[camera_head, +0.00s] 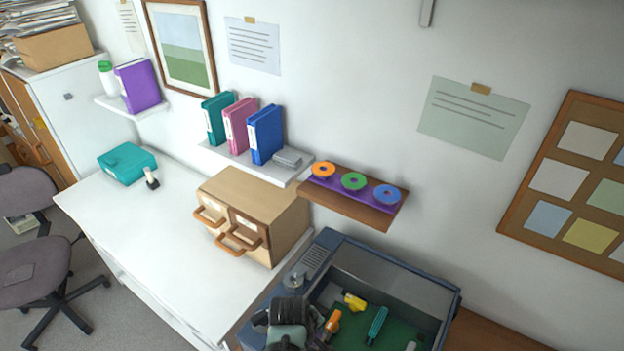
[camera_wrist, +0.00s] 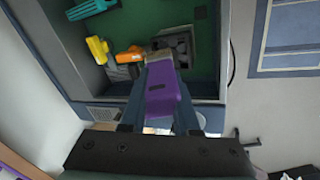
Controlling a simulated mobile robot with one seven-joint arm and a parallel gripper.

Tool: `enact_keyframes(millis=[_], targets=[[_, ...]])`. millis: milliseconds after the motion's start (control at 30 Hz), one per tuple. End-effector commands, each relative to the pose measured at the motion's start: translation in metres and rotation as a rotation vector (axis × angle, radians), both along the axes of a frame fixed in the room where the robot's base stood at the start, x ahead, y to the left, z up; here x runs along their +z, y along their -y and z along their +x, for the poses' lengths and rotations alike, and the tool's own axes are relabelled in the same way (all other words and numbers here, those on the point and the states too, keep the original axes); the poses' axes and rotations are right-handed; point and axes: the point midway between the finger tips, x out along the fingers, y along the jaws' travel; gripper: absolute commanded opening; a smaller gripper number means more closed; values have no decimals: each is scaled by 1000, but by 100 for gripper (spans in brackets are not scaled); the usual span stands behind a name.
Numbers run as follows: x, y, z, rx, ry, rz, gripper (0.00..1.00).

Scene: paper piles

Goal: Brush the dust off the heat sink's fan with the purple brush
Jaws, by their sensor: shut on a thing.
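My gripper (camera_wrist: 162,88) is shut on the purple brush (camera_wrist: 165,98), with its fingers on either side of the handle. The brush's greyish bristle end points into the open computer case (camera_wrist: 213,50). A dark square part, which looks like the heat sink's fan (camera_wrist: 178,42), lies just beyond the bristles on the green board. I cannot tell whether the bristles touch it, and dust is too small to make out. In the head view my gripper (camera_head: 287,338) is over the case's near left corner and hides the brush and most of the fan.
Inside the case are yellow (camera_head: 355,302), orange (camera_head: 333,321) and teal (camera_head: 376,325) parts. The case walls (camera_head: 398,270) stand around the board. A wooden drawer box (camera_head: 265,205) stands to the left, and a shelf with coloured discs (camera_head: 350,198) hangs behind. The white desk's (camera_head: 140,235) middle is clear.

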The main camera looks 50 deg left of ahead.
Motion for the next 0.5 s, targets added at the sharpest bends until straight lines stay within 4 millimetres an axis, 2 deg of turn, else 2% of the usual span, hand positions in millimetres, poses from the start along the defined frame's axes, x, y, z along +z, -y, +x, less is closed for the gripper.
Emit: enact_keyframes(millis=[100,367,500], targets=[[2,2,-6,0,-1,-1,0],[2,1,-5,0,1,0,0],[15,1,-5,0,1,1,0]])
